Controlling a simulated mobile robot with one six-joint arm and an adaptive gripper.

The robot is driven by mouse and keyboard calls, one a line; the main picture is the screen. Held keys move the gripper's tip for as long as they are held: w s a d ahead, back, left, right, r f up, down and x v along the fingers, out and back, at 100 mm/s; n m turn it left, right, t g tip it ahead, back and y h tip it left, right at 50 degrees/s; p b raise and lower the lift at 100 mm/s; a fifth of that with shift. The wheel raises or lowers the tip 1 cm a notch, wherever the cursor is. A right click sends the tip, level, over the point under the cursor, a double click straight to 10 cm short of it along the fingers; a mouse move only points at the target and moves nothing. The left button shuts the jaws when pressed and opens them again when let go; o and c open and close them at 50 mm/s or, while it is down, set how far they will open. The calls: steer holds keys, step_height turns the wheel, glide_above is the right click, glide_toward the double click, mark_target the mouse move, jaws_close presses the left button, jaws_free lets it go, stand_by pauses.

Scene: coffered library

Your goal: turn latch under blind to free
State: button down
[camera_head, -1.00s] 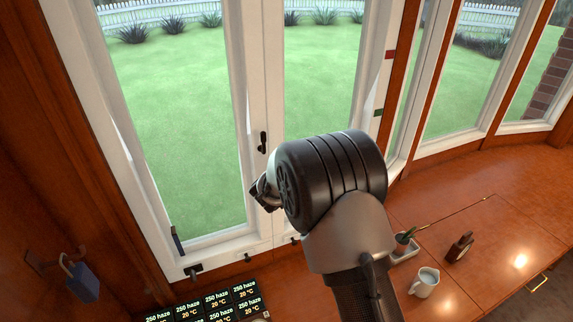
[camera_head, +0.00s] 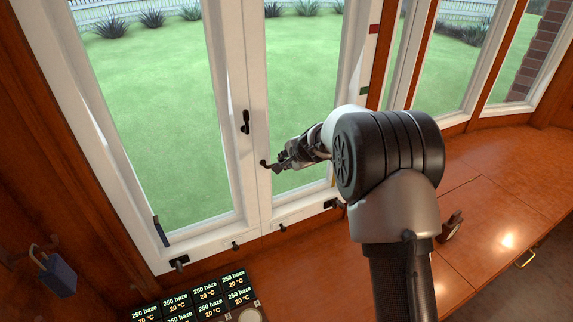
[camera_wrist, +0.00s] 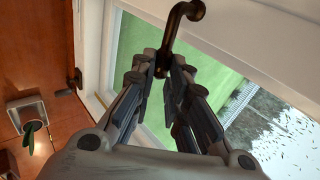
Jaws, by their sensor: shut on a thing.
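The dark latch handle (camera_head: 264,163) is on the white right-hand window sash, low beside the centre post. In the wrist view the bronze handle (camera_wrist: 183,20) reaches from its bent end down between my fingertips. My gripper (camera_head: 281,165) is shut on the handle's end, to the right of its mount; the wrist view shows the fingertips (camera_wrist: 165,70) closed on it. A second dark handle (camera_head: 245,122) hangs upright on the left sash. No blind shows in either view.
Dark fittings (camera_head: 180,263) line the lower window frame. A padlock (camera_head: 56,274) hangs at left. Display panels (camera_head: 190,298) stand below the window.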

steer(key=shift+f+y+b, duration=0.3)
steer(key=shift+b, duration=0.05)
stand_by(0.3)
steer(key=c, duration=1.6)
jaws_free()
steer(key=shift+o, duration=0.2)
steer(key=shift+r, duration=0.1)
steer(key=v, duration=1.2)
steer(key=shift+w, duration=0.15)
steer(key=shift+r, duration=0.1)
